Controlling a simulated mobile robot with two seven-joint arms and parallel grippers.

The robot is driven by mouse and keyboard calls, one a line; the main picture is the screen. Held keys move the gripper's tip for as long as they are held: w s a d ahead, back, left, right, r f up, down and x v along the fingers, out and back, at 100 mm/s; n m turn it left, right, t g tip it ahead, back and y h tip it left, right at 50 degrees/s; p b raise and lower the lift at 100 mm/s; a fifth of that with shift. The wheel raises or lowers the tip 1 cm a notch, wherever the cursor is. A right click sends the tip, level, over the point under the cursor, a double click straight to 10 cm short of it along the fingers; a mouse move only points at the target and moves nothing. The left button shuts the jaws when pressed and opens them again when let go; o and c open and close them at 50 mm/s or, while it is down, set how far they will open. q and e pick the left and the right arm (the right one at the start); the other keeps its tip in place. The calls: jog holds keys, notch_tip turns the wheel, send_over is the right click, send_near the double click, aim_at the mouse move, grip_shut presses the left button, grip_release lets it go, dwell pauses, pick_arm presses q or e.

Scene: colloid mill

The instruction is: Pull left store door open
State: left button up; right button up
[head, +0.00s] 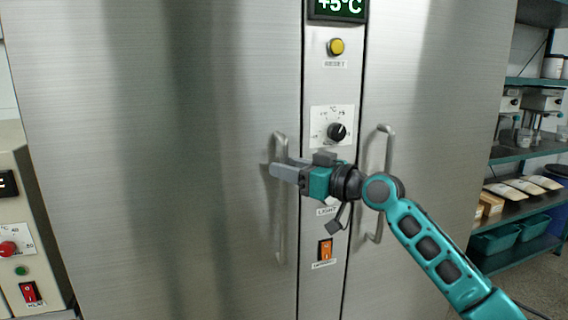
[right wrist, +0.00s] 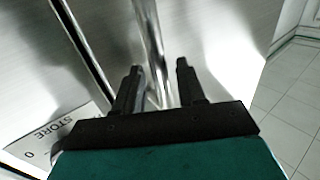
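The left store door (head: 160,150) is a large brushed-steel panel that looks shut, flush beside the central control strip. Its vertical bar handle (head: 281,230) is near its right edge. My right gripper (head: 283,172) is at the upper half of this handle, reaching in from the right. In the right wrist view the two dark fingers (right wrist: 158,88) stand apart, with the handle bar (right wrist: 148,25) running between them. A gap shows between the bar and the right finger; contact with the left finger is unclear. My left gripper is out of view.
The control strip has a temperature display (head: 338,8), a yellow reset button (head: 336,46), a black dial (head: 337,131) and an orange switch (head: 325,250). The right door's handle (head: 386,145) is close to my right wrist. Shelves (head: 525,155) stand far right, a control cabinet (head: 25,230) at left.

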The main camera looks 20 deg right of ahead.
jog(key=shift+w+a, duration=0.45)
jog(key=shift+w, duration=0.1)
jog(key=shift+c, duration=0.4)
grip_shut()
